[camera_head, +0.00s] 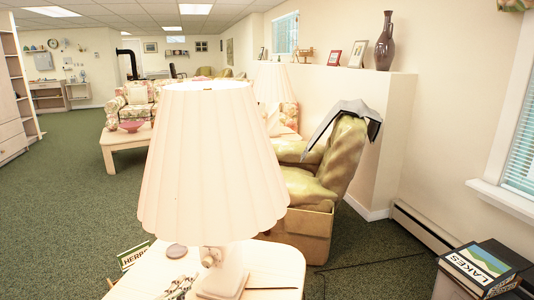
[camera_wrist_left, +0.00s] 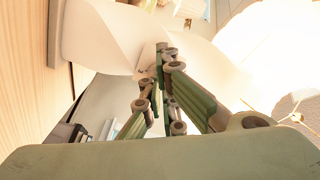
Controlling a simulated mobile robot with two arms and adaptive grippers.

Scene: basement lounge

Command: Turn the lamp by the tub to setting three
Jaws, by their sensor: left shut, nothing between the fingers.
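A table lamp with a large pleated cream shade (camera_head: 210,165) stands on a pale table (camera_head: 275,262) at the front of the head view. The shade is bright at its top, and its lower edge covers most of the lamp's stem. The lamp's pale base (camera_head: 222,285) shows below the shade; I cannot read any switch or its setting. My left gripper (camera_wrist_left: 160,78) is shut and empty in the left wrist view, with a glowing pale surface to its right. My right gripper is not in view.
A book marked HERB (camera_head: 133,256) and a round dark disc (camera_head: 176,250) lie near the lamp. A green armchair (camera_head: 335,165) stands behind it. A LAKES box (camera_head: 480,265) is at the lower right. Green carpet (camera_head: 60,215) is clear at the left.

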